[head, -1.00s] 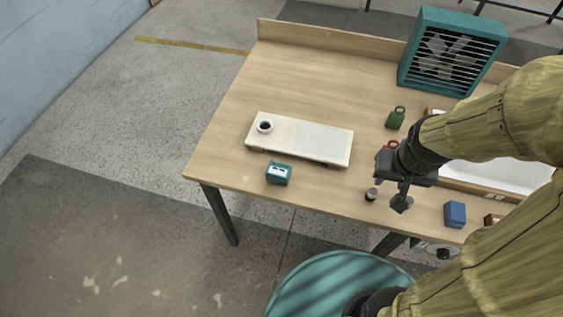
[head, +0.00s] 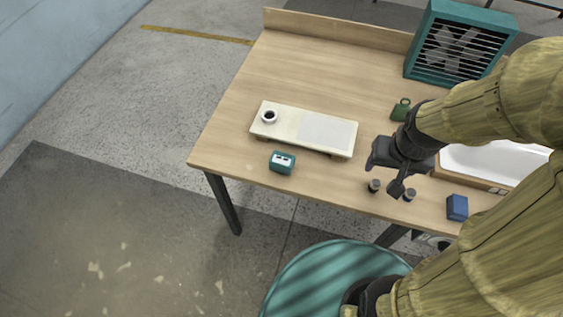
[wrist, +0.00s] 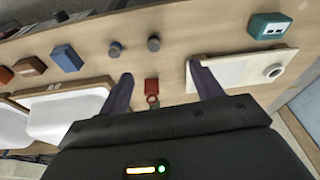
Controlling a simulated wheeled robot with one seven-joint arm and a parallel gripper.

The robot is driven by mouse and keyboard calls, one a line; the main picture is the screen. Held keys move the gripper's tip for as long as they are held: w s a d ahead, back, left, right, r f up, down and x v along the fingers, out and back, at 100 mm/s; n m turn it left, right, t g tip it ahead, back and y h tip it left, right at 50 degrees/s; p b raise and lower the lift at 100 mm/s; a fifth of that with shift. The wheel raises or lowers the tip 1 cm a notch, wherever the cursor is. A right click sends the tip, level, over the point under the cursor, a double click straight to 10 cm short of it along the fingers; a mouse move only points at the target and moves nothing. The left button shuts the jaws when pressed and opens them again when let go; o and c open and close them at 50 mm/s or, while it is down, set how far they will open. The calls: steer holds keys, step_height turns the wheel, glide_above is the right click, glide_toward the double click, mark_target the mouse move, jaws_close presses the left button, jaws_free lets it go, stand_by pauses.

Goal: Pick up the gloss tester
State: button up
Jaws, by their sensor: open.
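A small teal box with a pale display panel, which looks like the gloss tester (head: 282,162), sits on the table near its front edge, left of my gripper. It also shows at the upper right of the wrist view (wrist: 270,27). My gripper (head: 384,178) is open and empty above the table, well to the right of the teal box. In the wrist view its two fingers (wrist: 160,75) are spread apart, with bare wood and a small red ringed item (wrist: 152,90) showing between them.
A cream board (head: 285,122) with a dark-centred round ring lies behind the teal box. Two small grey cylinders (wrist: 134,47) and a blue block (head: 457,207) stand to the right. A green ringed object (head: 401,110), white tray (head: 480,160) and teal fan (head: 459,48) lie farther back.

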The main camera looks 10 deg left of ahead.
steer(key=o, duration=0.3)
steer(key=shift+g, duration=0.8)
steer(key=w+a+p, duration=0.1)
steer(key=w+a, duration=0.1)
steer(key=a, duration=0.2)
steer(key=w+a+p, duration=0.1)
steer(key=w+a, duration=0.1)
steer(key=a, duration=0.2)
steer(key=w+a+r, duration=0.1)
steer(key=w+a, duration=0.1)
steer(key=a, duration=0.2)
steer(key=shift+w+a+r+p, duration=0.1)
steer(key=shift+w+a+p, duration=0.25)
steer(key=shift+a+p, duration=0.05)
steer(key=shift+o, duration=0.2)
steer(key=m+g+p, duration=0.1)
glide_above(283, 158)
steer(key=shift+w+a+f, duration=0.2)
steer(key=shift+f, duration=0.15)
step_height(283, 158, down, 12)
steer(key=shift+f+p, duration=0.1)
steer(key=shift+p, duration=0.7)
steer(key=shift+s+d+f+p, duration=0.15)
steer(key=shift+f+p, duration=0.4)
steer(key=shift+f, duration=2.05)
steer(key=shift+c, duration=0.3)
